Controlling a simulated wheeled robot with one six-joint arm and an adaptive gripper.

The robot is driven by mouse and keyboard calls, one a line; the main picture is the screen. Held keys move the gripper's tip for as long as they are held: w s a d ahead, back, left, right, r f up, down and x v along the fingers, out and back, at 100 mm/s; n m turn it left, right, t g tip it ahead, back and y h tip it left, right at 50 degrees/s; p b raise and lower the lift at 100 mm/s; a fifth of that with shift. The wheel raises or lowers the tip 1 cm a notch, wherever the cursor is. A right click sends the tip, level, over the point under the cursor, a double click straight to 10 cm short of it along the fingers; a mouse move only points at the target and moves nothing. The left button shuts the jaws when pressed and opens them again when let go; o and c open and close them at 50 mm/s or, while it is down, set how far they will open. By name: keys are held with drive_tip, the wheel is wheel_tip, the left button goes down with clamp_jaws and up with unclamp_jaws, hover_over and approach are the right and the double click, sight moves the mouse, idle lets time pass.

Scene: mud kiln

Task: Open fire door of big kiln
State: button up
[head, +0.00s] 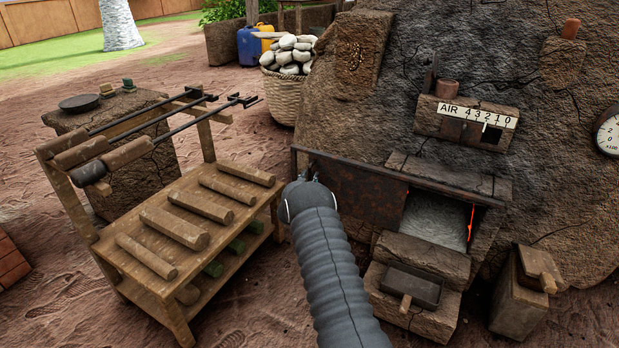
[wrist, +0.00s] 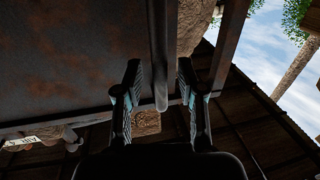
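The big kiln (head: 400,75) is a large cracked mud mound at the right of the head view. Its fire door (head: 365,190) is a rusty dark metal panel at the left of the firebox opening (head: 436,217). The opening shows pale grey inside and an orange glow at its right edge. In the wrist view the rusty panel (wrist: 70,60) fills the upper left, with a metal bar (wrist: 162,50) beside it. My gripper (wrist: 160,82) is open, its fingers on either side of the bar with gaps visible. In the head view my arm hides most of the gripper.
A wooden rack (head: 125,243) with clay rolls stands left of my arm. Dark rods (head: 165,115) lie across its top. A basket of stones (head: 287,75) stands behind. A dark tray (head: 411,288) sits below the opening, and a box (head: 519,300) stands at right.

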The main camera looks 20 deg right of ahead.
drive_tip(key=shift+w+d, duration=0.1)
drive_tip(key=shift+w, duration=0.05)
clamp_jaws()
drive_tip(key=shift+w, duration=0.1)
drive_tip(key=w+a+b, duration=0.2)
drive_tip(key=w+a, duration=0.1)
drive_tip(key=shift+w, duration=0.25)
unclamp_jaws()
drive_tip(key=shift+s+d, duration=0.1)
drive_tip(key=shift+d, duration=0.05)
